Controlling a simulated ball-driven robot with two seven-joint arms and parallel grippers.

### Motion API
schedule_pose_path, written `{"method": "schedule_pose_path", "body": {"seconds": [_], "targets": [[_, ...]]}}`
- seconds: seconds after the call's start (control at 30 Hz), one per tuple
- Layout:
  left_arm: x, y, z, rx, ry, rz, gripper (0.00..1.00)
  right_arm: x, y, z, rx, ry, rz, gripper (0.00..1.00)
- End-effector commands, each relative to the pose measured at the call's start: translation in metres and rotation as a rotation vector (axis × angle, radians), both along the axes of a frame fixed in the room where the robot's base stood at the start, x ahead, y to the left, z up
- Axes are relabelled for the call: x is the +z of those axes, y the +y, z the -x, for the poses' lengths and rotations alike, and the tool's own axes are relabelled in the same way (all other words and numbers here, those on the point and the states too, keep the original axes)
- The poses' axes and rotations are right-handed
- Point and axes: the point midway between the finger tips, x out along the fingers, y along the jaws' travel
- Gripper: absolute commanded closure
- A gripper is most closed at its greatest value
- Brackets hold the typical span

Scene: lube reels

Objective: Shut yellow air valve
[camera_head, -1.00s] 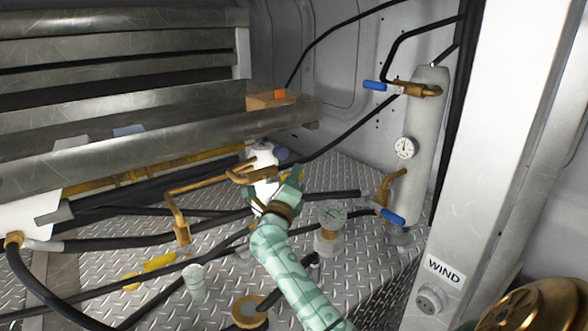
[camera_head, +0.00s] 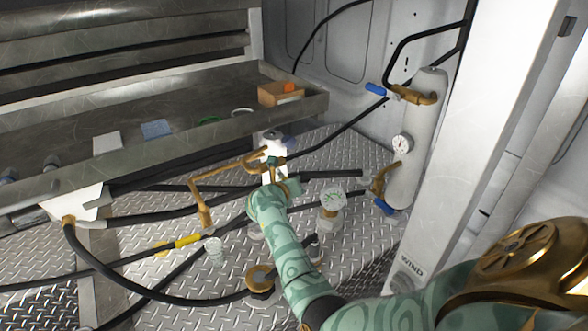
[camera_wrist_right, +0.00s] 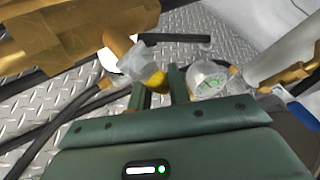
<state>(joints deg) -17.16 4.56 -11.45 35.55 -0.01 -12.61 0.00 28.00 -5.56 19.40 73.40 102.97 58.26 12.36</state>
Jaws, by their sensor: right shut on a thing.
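My right gripper (camera_head: 276,172) reaches in from the lower right and is in front of the white cylindrical unit (camera_head: 271,143) with brass pipes. In the right wrist view, its two green fingers (camera_wrist_right: 158,84) are on either side of a small yellow valve handle (camera_wrist_right: 157,81), closed on it. The handle joins a grey metal valve body (camera_wrist_right: 137,62). In the head view the gripper hides this handle. My left gripper is not in view.
A pressure gauge (camera_head: 332,200) stands right of the gripper. A grey tank (camera_head: 412,140) with blue-handled valves is farther right, beside a white post (camera_head: 478,150). A metal tray (camera_head: 200,142) overhangs at back left. Black hoses (camera_head: 150,219) cross the tread-plate floor.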

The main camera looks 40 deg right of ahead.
Motion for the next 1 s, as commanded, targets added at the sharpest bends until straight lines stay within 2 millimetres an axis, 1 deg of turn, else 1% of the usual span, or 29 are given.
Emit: {"method": "schedule_pose_path", "body": {"seconds": [0.03,0.1,0.4,0.7,1.0], "targets": [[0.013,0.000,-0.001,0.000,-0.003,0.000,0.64,0.004,0.004,0.000,0.000,-0.003,-0.047,1.00],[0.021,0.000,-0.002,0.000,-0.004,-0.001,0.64,0.002,0.007,0.000,0.000,-0.009,-0.112,1.00],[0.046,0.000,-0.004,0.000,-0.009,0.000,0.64,-0.005,0.021,-0.002,0.000,-0.036,-0.346,1.00],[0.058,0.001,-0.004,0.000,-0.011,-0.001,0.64,-0.008,0.030,-0.003,0.000,-0.050,-0.482,1.00],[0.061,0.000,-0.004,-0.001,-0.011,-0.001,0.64,-0.010,0.033,-0.003,-0.001,-0.056,-0.525,1.00]]}}
